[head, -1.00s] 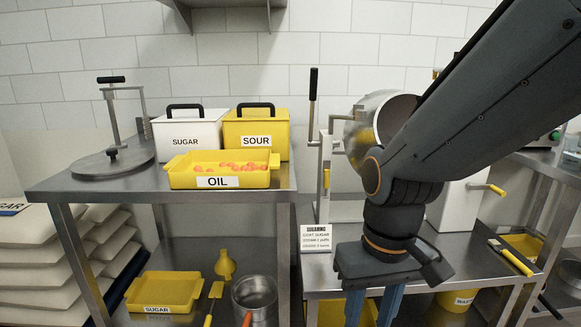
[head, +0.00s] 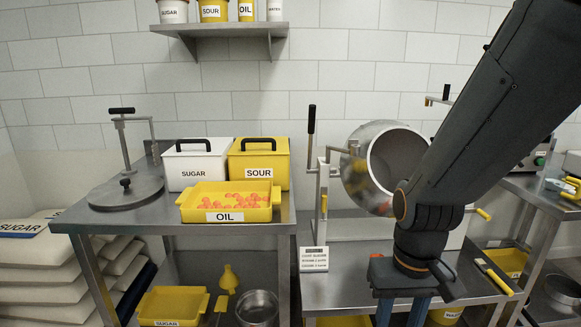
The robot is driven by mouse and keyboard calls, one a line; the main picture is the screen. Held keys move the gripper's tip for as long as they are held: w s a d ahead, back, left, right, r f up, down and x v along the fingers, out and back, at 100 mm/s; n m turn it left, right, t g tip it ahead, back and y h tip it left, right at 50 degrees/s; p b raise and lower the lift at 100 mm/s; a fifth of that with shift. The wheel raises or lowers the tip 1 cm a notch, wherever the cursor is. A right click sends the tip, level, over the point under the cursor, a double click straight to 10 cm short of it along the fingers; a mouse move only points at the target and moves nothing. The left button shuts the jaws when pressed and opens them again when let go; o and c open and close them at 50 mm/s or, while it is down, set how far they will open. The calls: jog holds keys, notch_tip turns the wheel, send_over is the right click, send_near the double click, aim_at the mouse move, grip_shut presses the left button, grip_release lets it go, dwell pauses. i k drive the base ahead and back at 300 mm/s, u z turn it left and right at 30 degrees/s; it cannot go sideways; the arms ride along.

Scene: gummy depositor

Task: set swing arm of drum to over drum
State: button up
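The steel drum (head: 357,140) stands tilted on the right-hand table, its open mouth facing right and towards me. To its left is a grey post with a lever (head: 311,125) that has a black handle standing upright.
My arm hides the area right of the drum. The left table (head: 100,212) holds a lidded plate with a post, white SUGAR (head: 196,187) and yellow SOUR (head: 258,181) boxes and an OIL tray (head: 228,215). A small sign (head: 313,259) stands at the right table's (head: 345,285) front.

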aim_at(445, 99)
jog(key=z, duration=1.3)
jog(key=k, duration=1.2)
jog(key=z, duration=1.05)
jog(key=i, duration=1.55)
jog(key=u, duration=0.3)
jog(key=i, duration=0.9)
jog(key=u, duration=1.5)
jog(key=i, duration=0.7)
jog(key=u, duration=0.6)
